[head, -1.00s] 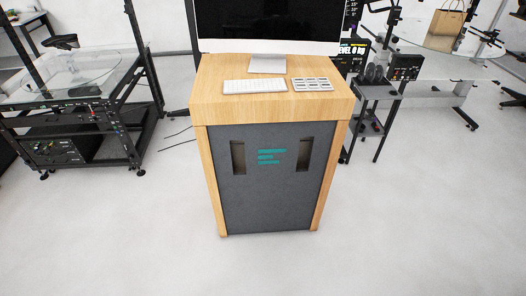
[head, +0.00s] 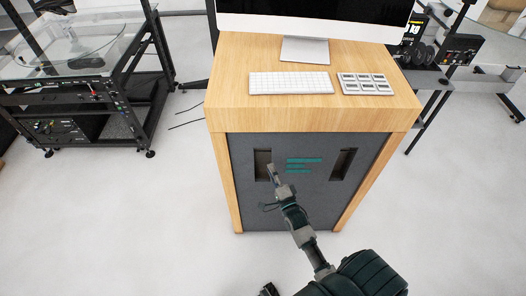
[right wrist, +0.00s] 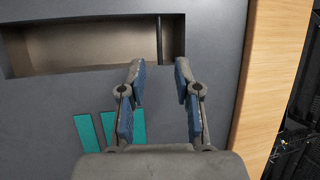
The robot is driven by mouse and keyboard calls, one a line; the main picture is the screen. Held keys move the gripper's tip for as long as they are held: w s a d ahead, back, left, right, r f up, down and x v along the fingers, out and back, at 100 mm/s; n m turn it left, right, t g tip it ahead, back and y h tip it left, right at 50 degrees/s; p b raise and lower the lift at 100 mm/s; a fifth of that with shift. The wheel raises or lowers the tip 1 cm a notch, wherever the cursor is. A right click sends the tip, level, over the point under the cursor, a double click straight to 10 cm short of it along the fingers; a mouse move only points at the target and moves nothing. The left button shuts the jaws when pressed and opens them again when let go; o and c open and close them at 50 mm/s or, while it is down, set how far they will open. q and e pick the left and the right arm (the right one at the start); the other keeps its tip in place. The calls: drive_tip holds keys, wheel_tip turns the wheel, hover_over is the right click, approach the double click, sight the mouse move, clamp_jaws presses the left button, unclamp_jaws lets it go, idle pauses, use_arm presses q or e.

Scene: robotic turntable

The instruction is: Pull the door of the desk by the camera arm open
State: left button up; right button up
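The desk (head: 312,112) has a light wood top and frame around a dark grey door (head: 310,209). The door is shut and has a teal logo, a left recess (head: 262,158) and a right recess (head: 343,163). My right gripper (head: 270,170) is in front of the door beside the left recess. In the right wrist view its fingers (right wrist: 158,80) are apart with nothing between them. Their tips overlap the lower edge of a recess (right wrist: 90,47); I cannot tell whether they touch it.
A keyboard (head: 290,83), a button pad (head: 366,83) and a monitor (head: 304,48) stand on the desk top. A black-framed machine (head: 80,85) is at the left, with cables on the floor. The white floor around the desk's front is clear.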

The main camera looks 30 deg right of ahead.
drive_tip(key=x, duration=0.9)
drive_tip(key=shift+w+d+f, duration=0.2)
drive_tip(key=shift+d, duration=0.15)
drive_tip(key=shift+a, duration=0.15)
clamp_jaws()
